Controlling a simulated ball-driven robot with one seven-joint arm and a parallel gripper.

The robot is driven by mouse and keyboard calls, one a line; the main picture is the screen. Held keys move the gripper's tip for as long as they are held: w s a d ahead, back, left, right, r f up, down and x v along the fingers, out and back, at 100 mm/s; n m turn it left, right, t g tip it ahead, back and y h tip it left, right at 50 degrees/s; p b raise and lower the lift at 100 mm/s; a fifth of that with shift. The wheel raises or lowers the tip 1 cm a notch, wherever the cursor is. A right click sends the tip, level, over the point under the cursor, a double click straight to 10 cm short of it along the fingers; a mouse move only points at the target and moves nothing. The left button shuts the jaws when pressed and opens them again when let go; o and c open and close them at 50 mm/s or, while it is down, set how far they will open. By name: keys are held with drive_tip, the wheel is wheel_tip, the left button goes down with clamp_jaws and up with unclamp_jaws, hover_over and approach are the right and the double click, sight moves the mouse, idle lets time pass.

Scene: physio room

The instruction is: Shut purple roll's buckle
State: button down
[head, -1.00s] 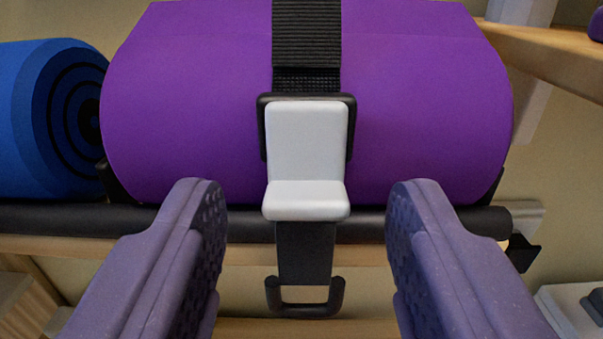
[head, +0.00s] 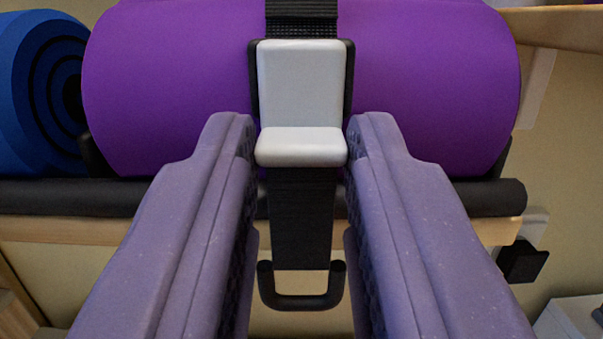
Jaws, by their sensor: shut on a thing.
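The purple roll (head: 430,80) lies across the upper middle of the view. A black strap (head: 302,215) runs down its front. The buckle (head: 300,85) is a pale grey-white lever in a black frame, with a lip that juts toward me at its lower end. Below it the strap ends in a black open hook (head: 301,302) that hangs free. My gripper (head: 301,145) is shut on the buckle's lip, one purple finger on each side. The inner finger pads are partly hidden.
A blue roll (head: 35,90) lies to the left of the purple one. A black bar (head: 100,195) and a wooden rail (head: 60,228) run below the rolls. A black end piece (head: 522,262) sticks out at the right. A white object (head: 575,318) is at lower right.

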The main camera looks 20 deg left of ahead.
drive_tip(key=c, duration=0.9)
unclamp_jaws()
drive_tip(key=shift+w, duration=0.1)
drive_tip(key=p+v, duration=0.1)
drive_tip(key=v, duration=0.6)
drive_tip(key=shift+s+d, duration=0.1)
drive_tip(key=shift+s, duration=0.3)
